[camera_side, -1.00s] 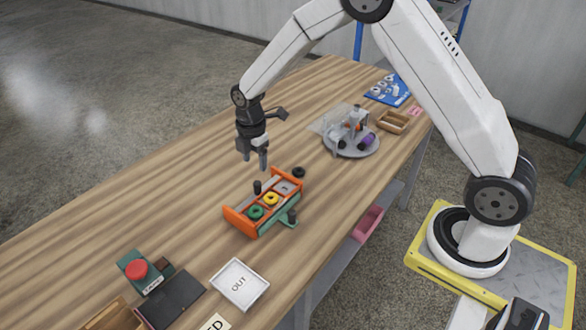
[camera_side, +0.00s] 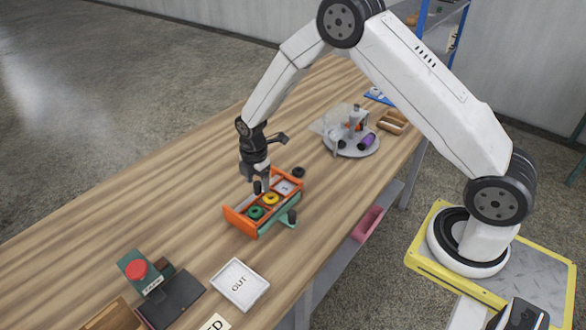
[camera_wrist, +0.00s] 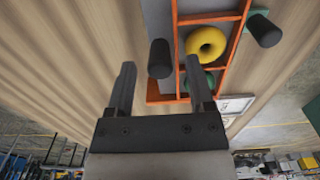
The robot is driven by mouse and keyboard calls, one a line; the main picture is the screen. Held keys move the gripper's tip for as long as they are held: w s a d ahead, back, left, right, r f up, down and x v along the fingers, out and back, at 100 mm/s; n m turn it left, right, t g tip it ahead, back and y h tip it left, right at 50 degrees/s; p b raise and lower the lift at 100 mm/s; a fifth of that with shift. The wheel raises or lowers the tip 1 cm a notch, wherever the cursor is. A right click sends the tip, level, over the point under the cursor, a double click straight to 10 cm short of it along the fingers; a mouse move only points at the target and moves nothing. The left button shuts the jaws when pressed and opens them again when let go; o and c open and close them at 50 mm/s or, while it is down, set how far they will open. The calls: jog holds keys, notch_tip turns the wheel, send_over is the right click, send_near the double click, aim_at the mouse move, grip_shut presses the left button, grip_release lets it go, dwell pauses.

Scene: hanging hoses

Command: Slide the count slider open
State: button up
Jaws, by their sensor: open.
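The orange-framed box (camera_side: 240,224) sits on the table, with a yellow ring (camera_side: 270,199) and a green ring (camera_side: 256,212) in its compartments. A black upright knob (camera_side: 257,187) stands at its far left side; I take it to be the slider's handle. In the wrist view this knob (camera_wrist: 160,58) shows between and just beyond my fingertips. My gripper (camera_side: 259,183) is open and low over the box's left side, fingers pointing down. Whether a finger touches the knob cannot be told. The slider plate is mostly hidden by my gripper.
A second black knob (camera_side: 292,216) on a green tab stands at the box's right side. A black round piece (camera_side: 298,172) lies behind it. A grey round tray (camera_side: 352,147) with parts is farther back. The OUT tray (camera_side: 239,284) and red button (camera_side: 136,270) are in front.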

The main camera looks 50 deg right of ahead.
jog(key=shift+f, duration=0.25)
grip_shut()
dwell(1.4)
